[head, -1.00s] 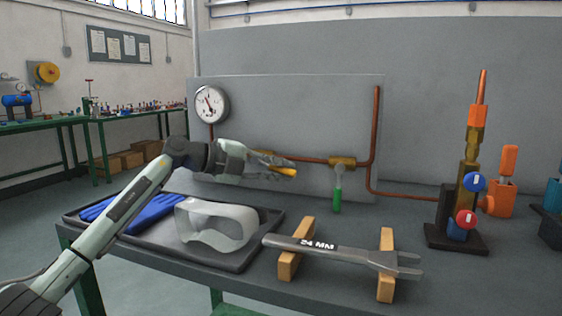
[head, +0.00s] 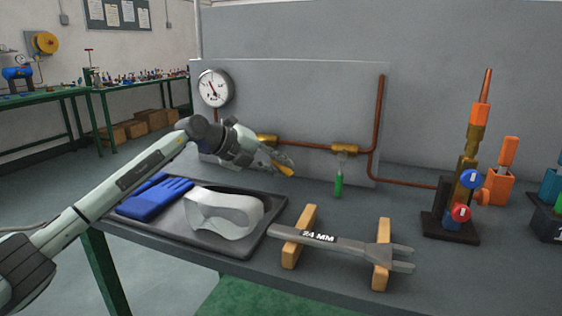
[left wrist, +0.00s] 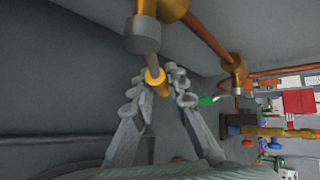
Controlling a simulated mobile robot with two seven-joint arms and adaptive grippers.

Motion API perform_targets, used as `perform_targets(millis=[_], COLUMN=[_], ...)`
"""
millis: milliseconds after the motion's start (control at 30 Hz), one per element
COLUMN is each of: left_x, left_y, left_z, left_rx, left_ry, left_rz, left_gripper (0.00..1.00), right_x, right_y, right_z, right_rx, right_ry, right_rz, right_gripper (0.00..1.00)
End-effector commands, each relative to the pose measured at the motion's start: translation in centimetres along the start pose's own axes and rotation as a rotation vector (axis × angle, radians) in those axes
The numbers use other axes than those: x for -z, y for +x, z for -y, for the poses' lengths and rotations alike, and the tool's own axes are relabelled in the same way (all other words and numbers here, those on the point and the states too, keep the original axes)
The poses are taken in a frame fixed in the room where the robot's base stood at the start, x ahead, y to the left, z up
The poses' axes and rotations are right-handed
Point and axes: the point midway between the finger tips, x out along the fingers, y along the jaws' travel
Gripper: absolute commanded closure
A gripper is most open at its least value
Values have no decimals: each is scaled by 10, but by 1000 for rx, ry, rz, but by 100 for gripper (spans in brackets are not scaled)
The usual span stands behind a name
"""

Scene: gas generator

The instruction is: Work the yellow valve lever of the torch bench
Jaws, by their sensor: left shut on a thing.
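The yellow valve lever (head: 285,169) shows only as a short yellow end at the fingertips of my left gripper (head: 277,160) in the head view. Its brass valve body (head: 266,140) sits on the copper pipe just behind, partly covered by the gripper. In the left wrist view, a metal stem (left wrist: 150,58) runs from the valve to the yellow handle (left wrist: 156,84), which lies between the two fingers of the left gripper (left wrist: 160,88). The left gripper is shut on the lever. The right gripper is not in view.
A second valve with a green lever (head: 339,184) hangs to the right. A gauge (head: 214,88) is at the panel's upper left. Below are a tray (head: 262,236) with blue gloves and goggles, and a wrench (head: 340,243) on wooden blocks. The torch (head: 465,185) stands at right.

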Motion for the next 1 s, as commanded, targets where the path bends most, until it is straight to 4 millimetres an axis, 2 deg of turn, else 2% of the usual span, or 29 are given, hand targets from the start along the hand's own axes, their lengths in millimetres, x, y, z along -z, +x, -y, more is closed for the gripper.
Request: perform_targets(millis=[367,400,533,867,1000], left_x=[-1,-1,-1,0,-1], left_y=[0,0,0,-2,-17], left_z=[0,0,0,0,-1], left_rx=[-2,-2,-2,-2,-2], left_ry=[2,2,2,2,4], left_rz=[2,2,2,1,3], left_gripper=[100,81,65,64,64], right_x=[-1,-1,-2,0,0], right_y=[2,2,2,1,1], right_z=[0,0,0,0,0], right_rx=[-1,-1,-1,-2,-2], right_ry=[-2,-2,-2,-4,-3], right_rz=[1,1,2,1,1], right_gripper=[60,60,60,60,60])
